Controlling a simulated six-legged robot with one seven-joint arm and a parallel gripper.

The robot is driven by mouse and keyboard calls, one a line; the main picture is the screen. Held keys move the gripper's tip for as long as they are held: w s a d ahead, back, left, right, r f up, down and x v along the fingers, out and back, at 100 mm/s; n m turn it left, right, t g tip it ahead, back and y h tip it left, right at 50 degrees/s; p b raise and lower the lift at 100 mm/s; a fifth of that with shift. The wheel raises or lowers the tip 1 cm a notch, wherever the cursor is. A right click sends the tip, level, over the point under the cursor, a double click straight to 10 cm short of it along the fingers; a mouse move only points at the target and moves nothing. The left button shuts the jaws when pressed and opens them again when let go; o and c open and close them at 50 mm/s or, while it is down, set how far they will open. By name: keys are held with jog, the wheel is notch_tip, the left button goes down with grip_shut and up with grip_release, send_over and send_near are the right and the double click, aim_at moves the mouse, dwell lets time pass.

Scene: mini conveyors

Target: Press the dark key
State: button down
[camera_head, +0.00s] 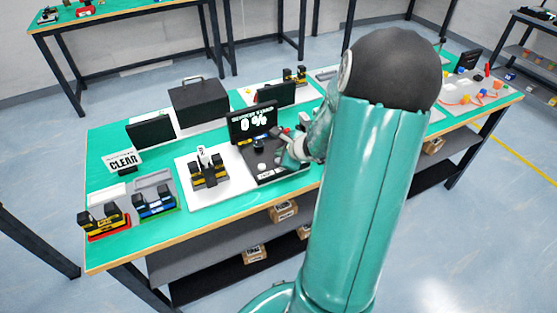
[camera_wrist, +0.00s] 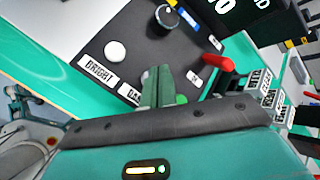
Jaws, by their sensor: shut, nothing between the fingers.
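A black control panel (camera_head: 264,158) lies on the table below a screen (camera_head: 253,123) reading 0 %. In the wrist view the panel (camera_wrist: 137,37) carries a round white key (camera_wrist: 116,51) beside a label BRIGHT (camera_wrist: 98,72). A second label starting "DA" (camera_wrist: 130,92) is partly covered by my gripper (camera_wrist: 162,76). The dark key itself cannot be made out; my fingers cover the panel by that label. My gripper is shut and empty, its tips over the panel; whether they touch it I cannot tell.
A black knob (camera_wrist: 166,19) and a red-handled lever (camera_wrist: 220,64) are close to my fingers on the panel side. A white board with a black-and-yellow device (camera_head: 209,172) stands left of the panel. A CLEAR sign (camera_head: 124,161) and a black case (camera_head: 199,103) are farther left and back.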

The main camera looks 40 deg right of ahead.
jog(key=shift+f, duration=0.1)
jog(key=shift+f, duration=0.35)
jog(key=shift+f, duration=0.3)
dwell(0.8)
jog(key=shift+r, duration=0.75)
jog(key=shift+r, duration=2.55)
